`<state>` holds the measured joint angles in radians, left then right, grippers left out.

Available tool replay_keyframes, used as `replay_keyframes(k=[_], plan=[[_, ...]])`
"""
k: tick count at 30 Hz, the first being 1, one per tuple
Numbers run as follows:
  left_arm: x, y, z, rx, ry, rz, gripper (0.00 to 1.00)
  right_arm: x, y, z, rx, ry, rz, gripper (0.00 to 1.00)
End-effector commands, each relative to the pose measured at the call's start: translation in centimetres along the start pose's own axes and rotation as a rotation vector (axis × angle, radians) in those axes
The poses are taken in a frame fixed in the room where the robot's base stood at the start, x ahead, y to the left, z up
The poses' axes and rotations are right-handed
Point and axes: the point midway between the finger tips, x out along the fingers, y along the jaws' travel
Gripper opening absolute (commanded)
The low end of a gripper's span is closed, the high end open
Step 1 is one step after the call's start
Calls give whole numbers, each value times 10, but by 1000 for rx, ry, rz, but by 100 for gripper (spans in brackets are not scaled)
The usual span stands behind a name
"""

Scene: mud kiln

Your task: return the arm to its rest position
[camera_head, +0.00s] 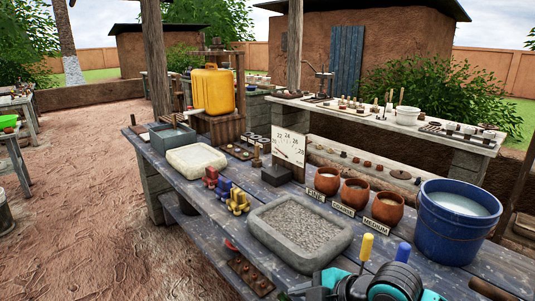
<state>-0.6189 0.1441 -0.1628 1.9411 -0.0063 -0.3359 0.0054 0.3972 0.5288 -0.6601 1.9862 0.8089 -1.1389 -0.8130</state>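One of my arms, teal and black, shows at the bottom edge right of centre, over the front of the blue-grey wooden table (185,215). It appears to be my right arm. Its gripper (303,291) points left, just in front of the grey stone tray (300,232), and is cut off by the picture edge. Its fingers are too small and hidden to tell whether they are open or hold anything. My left gripper is not in view.
Yellow (367,246) and blue (402,252) handles stand close behind the arm. A blue bucket (452,236) and terracotta pots (356,192) stand behind. Small coloured clamps (238,201) and a pale basin (196,159) lie left.

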Motion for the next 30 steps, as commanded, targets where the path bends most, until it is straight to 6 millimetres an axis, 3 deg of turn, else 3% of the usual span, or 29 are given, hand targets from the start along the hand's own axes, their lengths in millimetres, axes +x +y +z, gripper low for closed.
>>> replay_keyframes(k=[3,7,11,15,22,30], plan=[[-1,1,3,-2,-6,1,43,20,-18,16,242,40,108,50],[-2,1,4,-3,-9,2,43,31,-38,42,489,58,234,50],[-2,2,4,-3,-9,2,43,33,-68,77,716,51,358,50],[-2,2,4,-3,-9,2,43,26,-112,117,916,21,484,50],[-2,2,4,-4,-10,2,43,6,-170,157,1083,-30,613,50],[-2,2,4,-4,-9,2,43,-1,-182,165,1111,-39,640,50]])
